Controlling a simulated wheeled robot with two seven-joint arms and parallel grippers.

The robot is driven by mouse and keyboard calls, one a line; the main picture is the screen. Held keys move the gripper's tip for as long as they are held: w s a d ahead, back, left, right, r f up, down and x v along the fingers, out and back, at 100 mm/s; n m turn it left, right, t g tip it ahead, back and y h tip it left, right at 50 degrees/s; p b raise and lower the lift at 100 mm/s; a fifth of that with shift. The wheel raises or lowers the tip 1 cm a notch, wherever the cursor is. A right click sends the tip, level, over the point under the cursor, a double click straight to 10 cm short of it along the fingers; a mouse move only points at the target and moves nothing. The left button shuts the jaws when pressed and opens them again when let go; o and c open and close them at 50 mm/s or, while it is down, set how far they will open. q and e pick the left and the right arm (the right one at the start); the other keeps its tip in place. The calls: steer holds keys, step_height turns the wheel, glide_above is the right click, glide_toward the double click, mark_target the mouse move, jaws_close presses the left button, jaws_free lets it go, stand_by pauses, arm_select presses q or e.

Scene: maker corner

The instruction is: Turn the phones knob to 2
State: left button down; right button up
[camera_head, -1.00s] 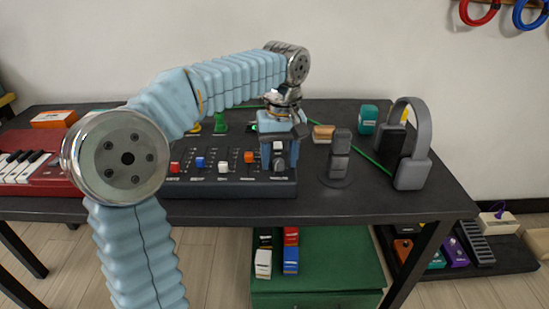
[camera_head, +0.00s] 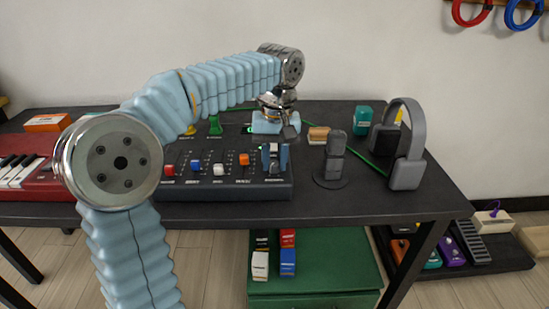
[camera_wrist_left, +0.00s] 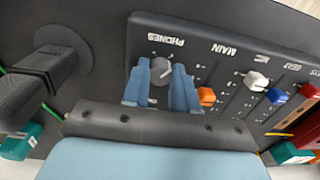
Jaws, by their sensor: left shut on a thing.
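The mixer (camera_head: 225,188) is a dark grey panel on the black table. It also shows sideways in the left wrist view (camera_wrist_left: 200,32). Its round grey phones knob (camera_wrist_left: 160,70) sits by the PHONES label near the panel's end, with a light pointer mark on it. My left gripper (camera_head: 275,158) reaches down to the right end of the mixer. In the left wrist view its two blue fingers (camera_wrist_left: 161,88) stand on either side of the knob, shut on it. The fingers mostly hide the knob in the head view. My right gripper is in neither view.
Slider caps in red, blue, white and orange (camera_head: 244,160) stand left of the knob. A red keyboard (camera_head: 30,180) is at the left.

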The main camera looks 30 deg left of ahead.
arm_select(q)
steer(key=m, duration=1)
steer(key=shift+a, duration=0.1)
stand_by(0.4)
steer(key=c, duration=0.9)
jaws_free()
steer(key=shift+r, duration=0.15)
